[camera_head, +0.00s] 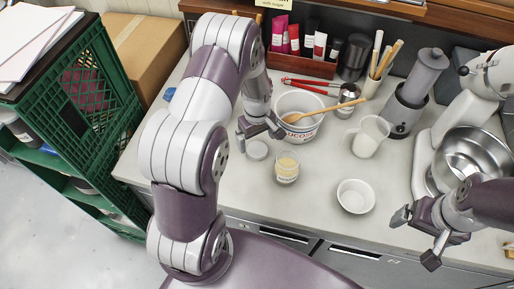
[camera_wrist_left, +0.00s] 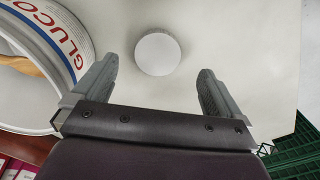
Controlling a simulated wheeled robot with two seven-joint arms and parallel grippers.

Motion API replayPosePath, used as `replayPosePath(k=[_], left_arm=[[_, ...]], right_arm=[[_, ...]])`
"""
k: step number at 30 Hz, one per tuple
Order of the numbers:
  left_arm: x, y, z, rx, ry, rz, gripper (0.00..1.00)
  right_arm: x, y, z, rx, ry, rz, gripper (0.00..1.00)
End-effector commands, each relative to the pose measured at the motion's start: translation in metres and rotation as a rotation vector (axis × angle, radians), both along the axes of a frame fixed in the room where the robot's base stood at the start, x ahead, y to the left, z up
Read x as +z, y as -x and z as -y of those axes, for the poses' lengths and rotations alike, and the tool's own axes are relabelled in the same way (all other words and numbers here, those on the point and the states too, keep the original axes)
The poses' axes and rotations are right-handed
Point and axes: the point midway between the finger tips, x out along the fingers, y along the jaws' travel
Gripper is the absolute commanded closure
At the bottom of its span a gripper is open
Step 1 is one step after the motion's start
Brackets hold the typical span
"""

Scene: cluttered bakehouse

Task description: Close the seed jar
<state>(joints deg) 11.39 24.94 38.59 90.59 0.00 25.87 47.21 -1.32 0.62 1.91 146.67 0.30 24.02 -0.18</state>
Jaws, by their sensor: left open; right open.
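The seed jar (camera_head: 286,168) stands upright and open on the counter, a small clear jar with pale contents. A small round whitish lid (camera_head: 257,150) lies flat on the counter to its left. The lid also shows in the left wrist view (camera_wrist_left: 158,54), ahead of and between the spread fingers. My left gripper (camera_head: 262,134) is open and empty above the counter, just behind the lid and beside the white tub. It shows in the left wrist view (camera_wrist_left: 155,90) too. My right gripper (camera_head: 414,238) is open and empty over the counter's front edge at the right.
A white tub (camera_head: 299,128) with a wooden spoon stands right of my left gripper. A white jug (camera_head: 370,136), a white bowl (camera_head: 355,196), a grinder (camera_head: 409,105) and a mixer with steel bowl (camera_head: 470,160) stand further right. A green crate (camera_head: 95,110) is at the left.

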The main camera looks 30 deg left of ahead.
Motion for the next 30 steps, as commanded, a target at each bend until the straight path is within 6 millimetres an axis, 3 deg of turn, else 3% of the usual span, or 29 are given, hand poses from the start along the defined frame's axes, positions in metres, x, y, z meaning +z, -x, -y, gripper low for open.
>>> replayPosePath(k=[8,13,18,29,30], left_arm=[[-0.004,0.000,0.000,0.000,0.000,-0.002,0.00],[-0.029,-0.004,-0.003,0.000,0.001,-0.004,0.00],[-0.049,-0.005,-0.003,-0.001,0.000,-0.001,0.00],[-0.052,-0.005,-0.003,0.000,0.000,0.000,0.00],[-0.052,-0.005,-0.003,0.000,0.000,0.000,0.13]], right_arm=[[0.004,0.000,0.000,0.000,0.000,0.000,0.05],[0.019,0.000,0.000,0.000,0.000,0.000,0.05],[0.020,0.000,0.000,0.000,0.000,0.000,0.05],[0.019,0.000,0.000,0.000,0.000,0.000,0.05],[0.019,0.000,0.000,0.000,0.000,0.000,0.05]])
